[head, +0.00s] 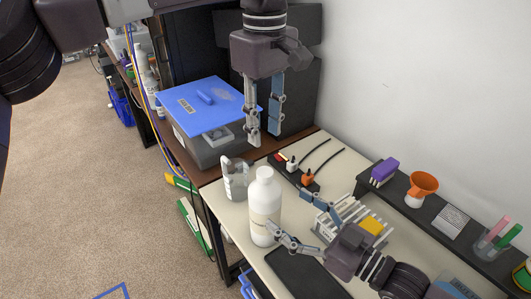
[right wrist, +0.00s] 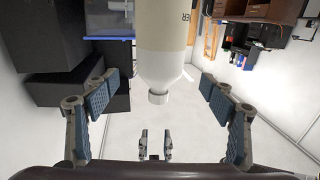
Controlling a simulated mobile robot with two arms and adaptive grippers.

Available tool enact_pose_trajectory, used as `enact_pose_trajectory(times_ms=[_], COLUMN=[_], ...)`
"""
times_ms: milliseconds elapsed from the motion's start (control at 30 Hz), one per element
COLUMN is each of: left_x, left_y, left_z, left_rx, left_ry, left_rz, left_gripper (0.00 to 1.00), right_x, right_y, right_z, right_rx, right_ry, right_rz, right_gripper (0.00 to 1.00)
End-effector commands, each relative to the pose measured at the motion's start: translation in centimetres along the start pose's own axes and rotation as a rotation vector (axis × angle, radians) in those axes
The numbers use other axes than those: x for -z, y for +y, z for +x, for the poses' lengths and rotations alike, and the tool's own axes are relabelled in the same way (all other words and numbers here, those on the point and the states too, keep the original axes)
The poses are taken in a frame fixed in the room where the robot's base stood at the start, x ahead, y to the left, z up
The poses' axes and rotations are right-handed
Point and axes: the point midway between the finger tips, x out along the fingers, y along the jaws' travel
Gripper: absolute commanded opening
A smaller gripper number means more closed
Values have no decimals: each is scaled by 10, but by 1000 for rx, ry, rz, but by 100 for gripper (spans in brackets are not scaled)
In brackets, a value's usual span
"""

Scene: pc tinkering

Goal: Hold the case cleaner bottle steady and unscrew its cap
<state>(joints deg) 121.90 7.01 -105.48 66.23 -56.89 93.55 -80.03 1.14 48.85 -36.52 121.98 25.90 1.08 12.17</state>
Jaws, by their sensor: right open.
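The case cleaner bottle (head: 265,212) is white with a pale label and stands upright on the light desk. Its white cap (head: 264,173) is on the neck and also shows in the right wrist view (right wrist: 158,97). My left gripper (head: 264,138) points down above the cap, fingers apart and empty, clear of the bottle. It also shows small in the right wrist view (right wrist: 155,145). My right gripper (head: 288,216) is open at the bottle's right side, one finger overlapping its lower body in the head view. In the right wrist view the bottle lies between the spread fingers (right wrist: 160,78); I see no contact.
A clear jug (head: 235,178) stands close behind the bottle to the left. A grey box with a blue lid (head: 205,104) is farther back. A dark mat (head: 300,275) lies in front, and a white rack (head: 345,222) is beside my right gripper. Orange and white connectors (head: 308,179) lie behind.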

Motion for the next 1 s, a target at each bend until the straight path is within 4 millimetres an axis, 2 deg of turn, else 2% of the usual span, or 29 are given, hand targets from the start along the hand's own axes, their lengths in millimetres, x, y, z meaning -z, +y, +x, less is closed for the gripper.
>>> enact_pose_trajectory(times_ms=[167, 467, 533, 700, 833, 1000], left_x=[0, 0, 0, 0, 0, 0], left_y=[0, 0, 0, 0, 0, 0], left_z=[0, 0, 0, 0, 0, 0], left_rx=[0, -1, -1, -1, -1, -1], left_ry=[2, -1, -1, -1, -2, -2], left_rz=[1, 0, 0, -1, -1, 0], left_gripper=[29, 29, 29, 29, 29, 29], right_x=[-24, -81, -74, -76, -77, -77], right_y=[0, 0, 0, 0, 0, 0], right_z=[0, 1, 20, 49, 64, 74], right_rx=[-1, -1, 0, 0, 0, 0], right_ry=[-4, -1, 8, 3, 1, 0], right_rz=[2, 1, -1, 0, 0, 0], right_gripper=[76, 76, 76, 76, 76, 76])
